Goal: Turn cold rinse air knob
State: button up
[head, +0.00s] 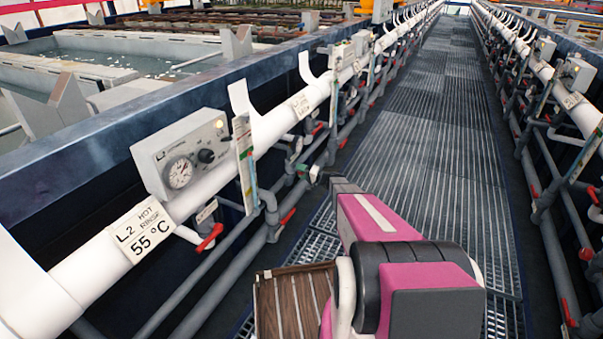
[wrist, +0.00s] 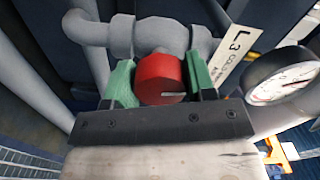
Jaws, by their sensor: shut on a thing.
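The red round knob (wrist: 162,80) with a white pointer line sits on a grey valve body in the wrist view. The line points roughly to the right. My gripper (wrist: 160,82) has its green fingers on the left and right sides of the knob and is shut on it. A white tag (wrist: 240,46) reading "L3 COLD" with smaller print stands just right of the valve. In the head view my gripper (head: 318,176) reaches the pipework left of the walkway. The knob cannot be made out there.
A round gauge (wrist: 282,76) is close on the right in the wrist view. In the head view, a control box (head: 185,152) and "L2 HOT RINSE 55 °C" label (head: 143,228) are on the left. The grated walkway (head: 430,120) is clear ahead. Red-handled valves line both sides.

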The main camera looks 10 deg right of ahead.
jog(key=shift+m, duration=2.2)
jog(key=o, duration=0.9)
jog(key=shift+d, duration=0.1)
jog(key=v, duration=1)
jog(key=shift+s+d, duration=0.25)
